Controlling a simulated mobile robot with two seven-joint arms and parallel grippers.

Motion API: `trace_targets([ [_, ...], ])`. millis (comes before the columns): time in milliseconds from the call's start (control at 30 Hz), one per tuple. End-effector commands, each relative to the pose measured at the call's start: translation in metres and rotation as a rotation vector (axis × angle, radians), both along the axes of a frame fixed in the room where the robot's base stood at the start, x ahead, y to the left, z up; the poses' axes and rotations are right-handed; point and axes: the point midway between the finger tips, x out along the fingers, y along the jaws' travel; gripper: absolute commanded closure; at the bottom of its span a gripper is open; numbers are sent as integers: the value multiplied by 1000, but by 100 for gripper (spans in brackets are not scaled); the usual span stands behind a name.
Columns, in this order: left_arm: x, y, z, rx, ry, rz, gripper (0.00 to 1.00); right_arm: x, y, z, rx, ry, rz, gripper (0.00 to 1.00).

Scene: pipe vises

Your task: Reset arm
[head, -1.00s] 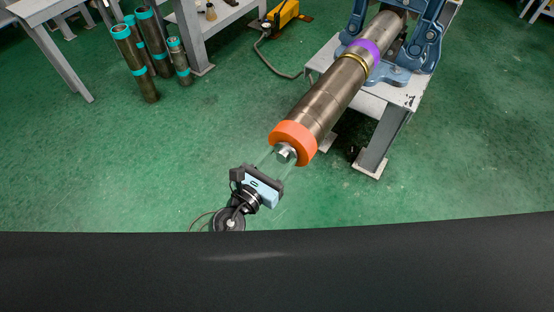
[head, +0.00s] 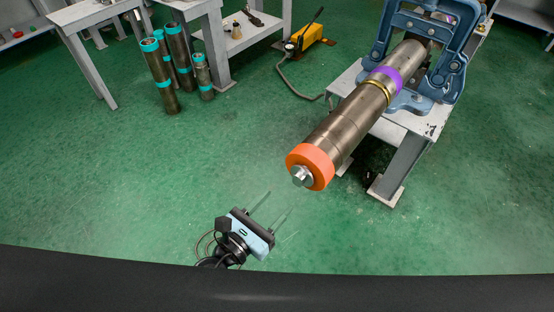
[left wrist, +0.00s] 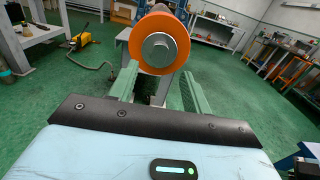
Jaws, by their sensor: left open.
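My left gripper (head: 277,207) is open and empty in the head view, below and left of the pipe's near end and apart from it. Its two fingers also show in the left wrist view (left wrist: 158,88), pointing toward the pipe end. The long metal pipe (head: 343,125) lies in a blue vise (head: 458,55) on a grey stand. The pipe has an orange end collar (head: 317,161) with a silver bolt-like stub (head: 301,176), plus a brass ring and a purple band. In the left wrist view the orange collar (left wrist: 139,48) and stub (left wrist: 160,50) face me. My right gripper is not in view.
The grey stand (head: 428,122) holds the vise, with its leg near the pipe. Several pipes with teal bands (head: 160,80) stand on the floor at upper left. A yellow pump (head: 307,37) with a hose sits behind. Green floor around my gripper is clear.

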Motion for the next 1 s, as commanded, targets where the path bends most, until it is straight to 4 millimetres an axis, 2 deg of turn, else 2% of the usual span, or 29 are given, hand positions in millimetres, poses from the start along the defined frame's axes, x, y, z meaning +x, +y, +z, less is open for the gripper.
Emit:
trace_targets([
  [233,-1,2,-1,-25,20,7,51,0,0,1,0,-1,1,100],
  [367,-5,14,-9,-180,142,55,51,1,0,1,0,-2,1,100],
  [667,-34,74,-56,-937,663,332,51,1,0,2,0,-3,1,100],
  [867,-70,115,-98,-1478,955,574,51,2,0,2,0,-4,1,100],
  [1000,-103,139,-128,-1867,1111,764,51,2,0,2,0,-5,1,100],
])
